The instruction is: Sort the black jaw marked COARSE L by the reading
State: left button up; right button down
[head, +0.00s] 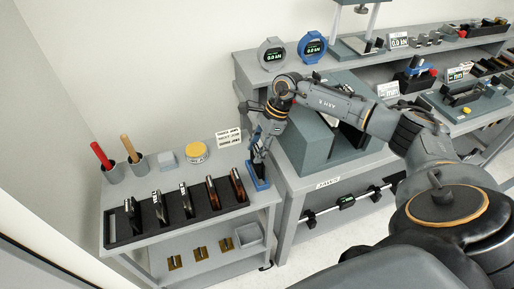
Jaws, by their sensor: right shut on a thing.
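My right gripper (260,150) reaches in from the right and points down over the right end of the low grey bench. It is shut on a small dark piece, mostly hidden by the fingers; I cannot read any marking on it. Just below is a small blue holder (259,184) on the bench's right edge; I cannot tell whether the piece touches it. A black rack (172,223) left of the gripper holds several upright jaws, dark ones (160,207) to the left and brownish ones (213,193) to the right. My left gripper is not in view.
Red-handled (100,154) and wooden-handled (128,148) tools stand in cups behind the rack, near a yellow-lidded tub (196,152) and a text card (229,137). Two round gauges (312,47) stand on the higher bench. Brass pieces (201,253) lie on the lower shelf.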

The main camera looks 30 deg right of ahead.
jog(key=shift+r+b, duration=0.15)
jog(key=shift+b, duration=0.35)
dwell(1.1)
jog(key=shift+f+b, duration=1.85)
jog(key=shift+f, duration=0.05)
jog(key=c, duration=0.7)
grip_release()
jog(key=shift+s+f, duration=0.15)
jog(key=shift+f, duration=0.05)
jog(key=w+v, duration=0.1)
jog(key=v, duration=1.1)
jog(key=shift+s+r, duration=0.15)
jog(key=shift+s, duration=0.3)
